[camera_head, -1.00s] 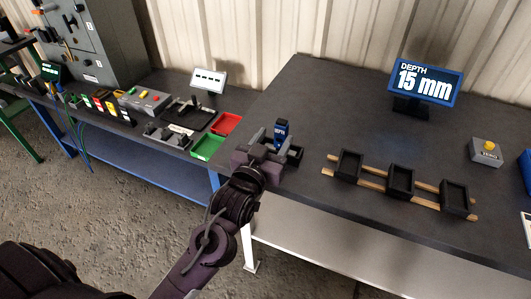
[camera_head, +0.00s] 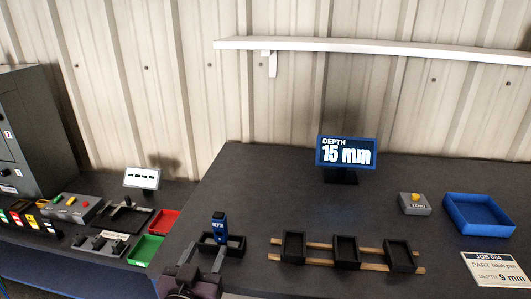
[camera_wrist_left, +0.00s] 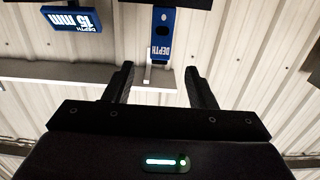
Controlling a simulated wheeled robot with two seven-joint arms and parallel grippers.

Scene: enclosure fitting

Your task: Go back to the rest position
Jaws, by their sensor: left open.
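My left gripper (camera_head: 203,256) is low in the head view, at the near edge of the dark table. In the left wrist view its two fingers (camera_wrist_left: 164,80) are apart with nothing between them. A blue depth gauge (camera_head: 220,229) marked DEPTH stands upright in a black holder (camera_head: 237,245) just beyond the fingers. The gauge also shows in the left wrist view (camera_wrist_left: 163,30), ahead of the fingertips and apart from them. My right gripper is not in view.
A display (camera_head: 346,152) reads DEPTH 15 mm. Several black trays (camera_head: 345,250) sit on wooden rails. Red (camera_head: 163,222) and green (camera_head: 146,250) bins are at left.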

